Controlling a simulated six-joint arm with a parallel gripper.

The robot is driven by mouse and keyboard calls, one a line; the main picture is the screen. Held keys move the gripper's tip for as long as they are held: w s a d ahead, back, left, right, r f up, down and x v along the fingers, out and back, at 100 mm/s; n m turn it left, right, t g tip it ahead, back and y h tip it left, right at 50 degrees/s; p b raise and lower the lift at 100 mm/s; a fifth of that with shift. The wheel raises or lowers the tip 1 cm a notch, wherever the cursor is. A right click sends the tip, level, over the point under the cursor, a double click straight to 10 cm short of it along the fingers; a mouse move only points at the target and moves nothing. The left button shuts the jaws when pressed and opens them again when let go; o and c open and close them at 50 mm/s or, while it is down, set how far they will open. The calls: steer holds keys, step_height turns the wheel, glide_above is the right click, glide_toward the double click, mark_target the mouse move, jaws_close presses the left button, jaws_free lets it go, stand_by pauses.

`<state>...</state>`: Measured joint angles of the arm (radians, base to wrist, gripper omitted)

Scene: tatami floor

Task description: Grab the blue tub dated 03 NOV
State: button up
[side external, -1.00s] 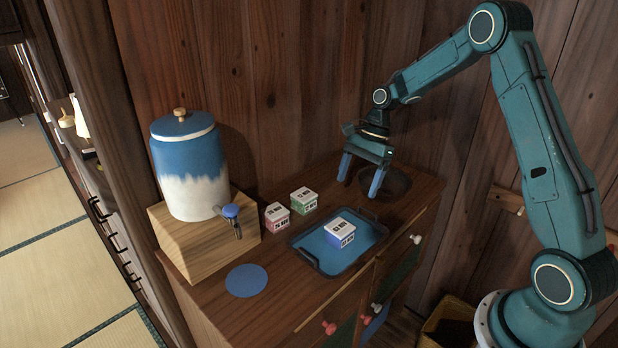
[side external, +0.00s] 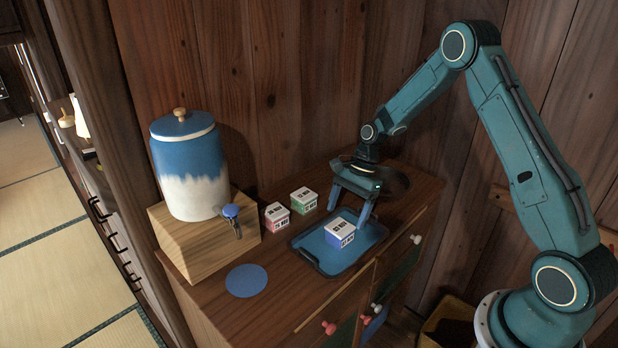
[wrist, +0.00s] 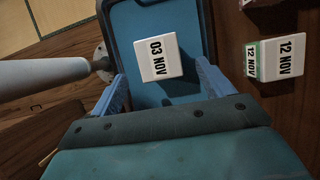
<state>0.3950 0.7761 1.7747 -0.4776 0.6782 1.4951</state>
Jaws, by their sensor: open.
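The blue tub (side external: 339,234) has a white lid and blue sides and sits on the blue tray. In the wrist view its lid (wrist: 158,58) reads 03 NOV. My gripper (side external: 348,211) is open and empty, just behind and above the tub in the side view, fingers pointing down. In the wrist view the tub lies ahead of and between the two blue fingers, with no visible contact. A green tub (side external: 304,200) stands behind the tray; its lid reads 12 NOV in the wrist view (wrist: 291,57). A pink-red tub (side external: 277,216) stands beside it.
The tray (side external: 313,262) has a raised rim and rests on a wooden cabinet. A blue-and-white dispenser (side external: 190,170) on a wooden block stands at left. A dark bowl (side external: 398,183) is behind my gripper. A flat blue disc (side external: 246,281) lies front left.

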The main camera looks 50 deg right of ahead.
mark_target(342, 225)
steer(key=shift+x, duration=2.6)
steer(key=c, duration=1.3)
steer(key=shift+o, duration=0.2)
steer(key=shift+r, duration=0.15)
step_height(342, 225, up, 20)
steer(key=shift+f, duration=0.25)
